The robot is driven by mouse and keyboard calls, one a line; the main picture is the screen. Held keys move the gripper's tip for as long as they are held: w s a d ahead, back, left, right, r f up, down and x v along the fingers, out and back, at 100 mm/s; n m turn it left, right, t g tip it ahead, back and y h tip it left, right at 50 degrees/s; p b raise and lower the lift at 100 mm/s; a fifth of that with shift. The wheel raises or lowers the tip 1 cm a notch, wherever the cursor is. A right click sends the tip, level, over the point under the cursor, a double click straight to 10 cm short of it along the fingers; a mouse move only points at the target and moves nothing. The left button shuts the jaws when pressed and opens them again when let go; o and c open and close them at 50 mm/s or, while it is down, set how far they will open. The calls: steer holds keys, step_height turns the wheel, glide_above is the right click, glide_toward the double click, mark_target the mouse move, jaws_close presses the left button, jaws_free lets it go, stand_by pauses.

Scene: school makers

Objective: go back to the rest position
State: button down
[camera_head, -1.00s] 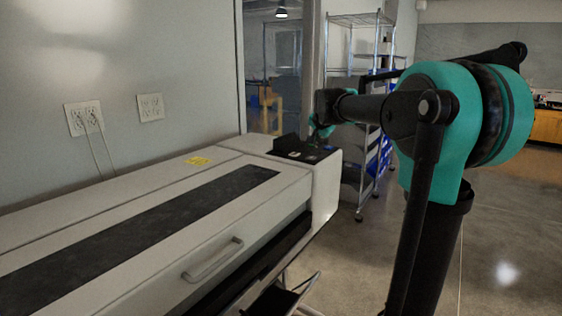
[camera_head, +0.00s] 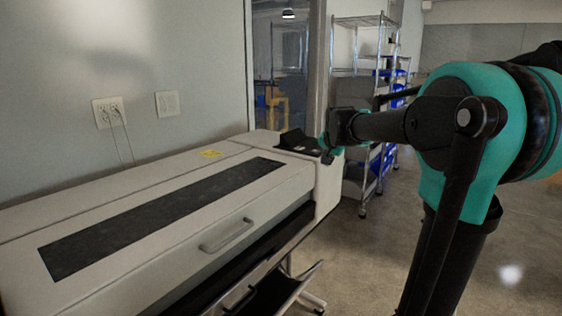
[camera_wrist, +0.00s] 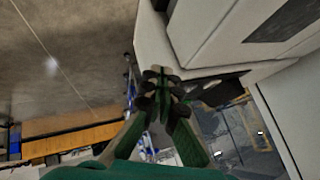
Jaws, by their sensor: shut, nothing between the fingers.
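My gripper (camera_wrist: 160,92) shows in the wrist view with its dark green fingers brought together at the tips, empty. In the head view my gripper (camera_head: 328,148) is small and partly hidden by my own wrist, near the right end of the large printer (camera_head: 120,193). In the wrist view the printer (camera_wrist: 200,35) lies beyond the fingertips, at the upper right. I cannot tell whether the fingertips touch it.
A wire shelf rack (camera_head: 362,72) with blue bins stands behind my arm. A wall with outlets (camera_head: 109,112) runs behind the printer. A handle (camera_head: 227,235) sticks out from the printer's front. Open floor (camera_head: 375,262) lies right of the printer.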

steer(key=s+d+f+n+g, duration=0.1)
steer(key=s+f+n+g, duration=0.1)
steer(key=s+f, duration=1.1)
steer(key=s+d+f+n+g, duration=0.1)
steer(key=s+f+n, duration=0.4)
steer(key=s+f, duration=0.9)
steer(key=s+g, duration=0.1)
steer(key=s, duration=0.6)
steer(key=shift+d, duration=0.2)
steer(key=shift+f, duration=0.1)
